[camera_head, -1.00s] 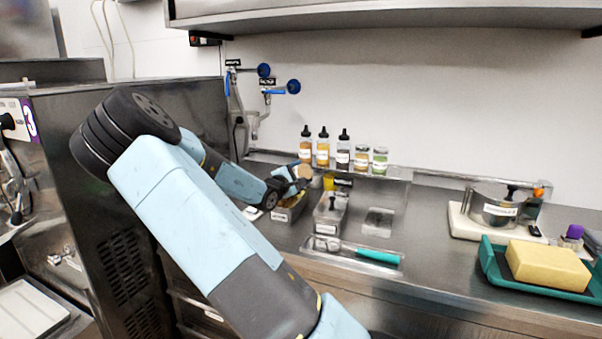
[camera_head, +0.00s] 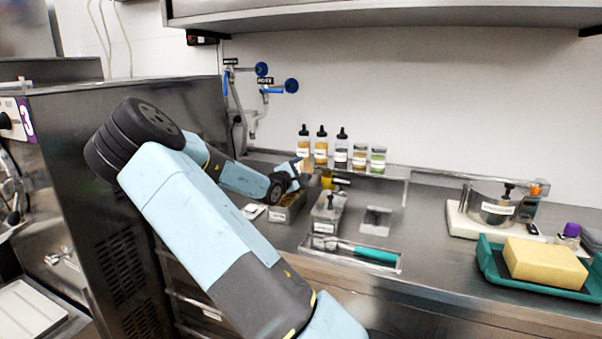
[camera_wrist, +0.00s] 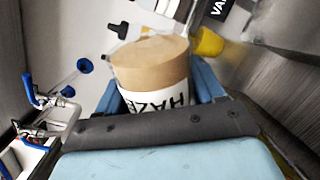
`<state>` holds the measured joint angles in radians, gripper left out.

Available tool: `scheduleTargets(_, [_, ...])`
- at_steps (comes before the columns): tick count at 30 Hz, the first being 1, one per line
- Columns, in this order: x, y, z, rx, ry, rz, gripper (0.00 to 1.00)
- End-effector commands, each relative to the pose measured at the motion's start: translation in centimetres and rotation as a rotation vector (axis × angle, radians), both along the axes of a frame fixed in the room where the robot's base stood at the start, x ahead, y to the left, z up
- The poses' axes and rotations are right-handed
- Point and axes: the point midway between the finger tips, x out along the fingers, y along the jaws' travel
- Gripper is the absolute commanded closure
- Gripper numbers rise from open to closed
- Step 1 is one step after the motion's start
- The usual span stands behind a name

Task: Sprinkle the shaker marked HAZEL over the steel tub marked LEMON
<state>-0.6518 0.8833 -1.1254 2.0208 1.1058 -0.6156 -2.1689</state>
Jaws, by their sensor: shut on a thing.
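My gripper (camera_wrist: 158,88) is shut on the HAZEL shaker (camera_wrist: 150,65), which has a tan top and a white label, partly hidden by the jaws; its letters show upside down. In the head view my gripper (camera_head: 298,172) holds the shaker (camera_head: 307,165) above the back of the left steel tub, apart from it. This left tub (camera_head: 281,215) is open, with brownish contents. A second steel tub (camera_head: 326,226) beside it has a lid with a black knob. Both front labels are too small to read, so I cannot tell which is LEMON.
Several bottles and jars (camera_head: 341,152) stand on the back ledge. A yellow object (camera_head: 327,181) sits behind the lidded tub. A tray (camera_head: 320,243) with a teal-handled tool lies in front. A green tray (camera_head: 490,262) with a yellow sponge and a pot (camera_head: 480,208) stand right.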

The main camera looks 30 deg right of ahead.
Motion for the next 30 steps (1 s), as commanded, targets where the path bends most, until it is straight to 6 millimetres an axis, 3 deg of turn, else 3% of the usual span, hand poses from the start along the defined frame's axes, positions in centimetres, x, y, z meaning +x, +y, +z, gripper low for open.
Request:
scheduleTargets(13, [0.3, -0.3, 1.6, -0.001, 0.000, 0.001, 0.64])
scheduleTargets(23, [0.3, -0.3, 0.1, -0.002, 0.000, 0.000, 0.64])
scheduleTargets(30, [0.3, -0.3, 1.4, -0.001, -0.002, 0.001, 0.64])
